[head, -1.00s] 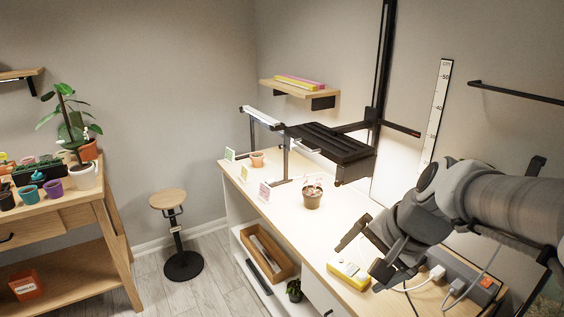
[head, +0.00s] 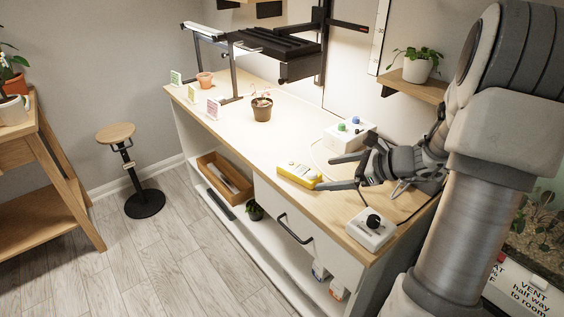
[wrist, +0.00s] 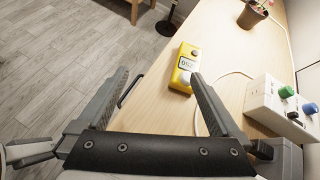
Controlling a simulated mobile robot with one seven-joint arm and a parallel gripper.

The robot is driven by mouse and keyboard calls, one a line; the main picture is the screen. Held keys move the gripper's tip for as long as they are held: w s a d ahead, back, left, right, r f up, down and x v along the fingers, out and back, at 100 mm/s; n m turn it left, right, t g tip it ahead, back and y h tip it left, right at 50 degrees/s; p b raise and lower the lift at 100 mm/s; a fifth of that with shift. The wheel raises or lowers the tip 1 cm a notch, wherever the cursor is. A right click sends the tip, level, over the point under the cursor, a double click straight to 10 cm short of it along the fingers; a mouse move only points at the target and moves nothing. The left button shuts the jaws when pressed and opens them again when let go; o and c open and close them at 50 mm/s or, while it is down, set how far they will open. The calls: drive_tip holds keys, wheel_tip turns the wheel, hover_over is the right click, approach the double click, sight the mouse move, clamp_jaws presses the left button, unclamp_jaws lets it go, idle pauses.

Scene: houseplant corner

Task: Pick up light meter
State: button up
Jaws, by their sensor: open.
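The light meter (head: 299,176) is a yellow handheld device with a grey display and a pale round part. It lies flat on the wooden bench top near its front edge. In the wrist view the light meter (wrist: 186,68) lies ahead of my fingertips, nearer the right finger. My gripper (head: 338,173) is open and empty, just to the right of the light meter in the head view. In the wrist view my gripper (wrist: 160,77) has its fingers spread wide, and neither clearly touches the meter.
A white box with green and blue knobs (head: 349,135) stands behind my gripper, with a pale cable running from it. A white box with a black knob (head: 371,229) sits at the bench's near corner. A potted plant (head: 262,108) stands farther left. The bench between is clear.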

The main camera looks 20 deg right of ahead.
drive_tip(key=d+f+m, duration=0.1)
drive_tip(key=w+d+f+m+t+b, duration=0.1)
drive_tip(key=d, duration=0.1)
drive_tip(key=d+f+m+t, duration=0.1)
drive_tip(key=d, duration=0.1)
drive_tip(key=shift+w+d+f, duration=0.15)
drive_tip(key=shift+w+f, duration=0.2)
drive_tip(key=shift+f, duration=0.05)
drive_tip(key=shift+w+f+m+t, duration=0.15)
drive_tip(key=shift+w+m+t, duration=0.05)
drive_tip(key=shift+m+t, duration=0.1)
drive_tip(key=b, duration=0.3)
approach(297, 169)
drive_tip(key=x, duration=0.4)
drive_tip(key=shift+s+f, duration=0.15)
drive_tip(key=shift+f, duration=0.1)
drive_tip(key=shift+b+x, duration=0.95)
drive_tip(key=shift+x, duration=2.15)
drive_tip(key=shift+d+r, duration=0.1)
drive_tip(key=shift+r, duration=0.15)
drive_tip(key=c, duration=1.4)
drive_tip(key=shift+r, duration=0.1)
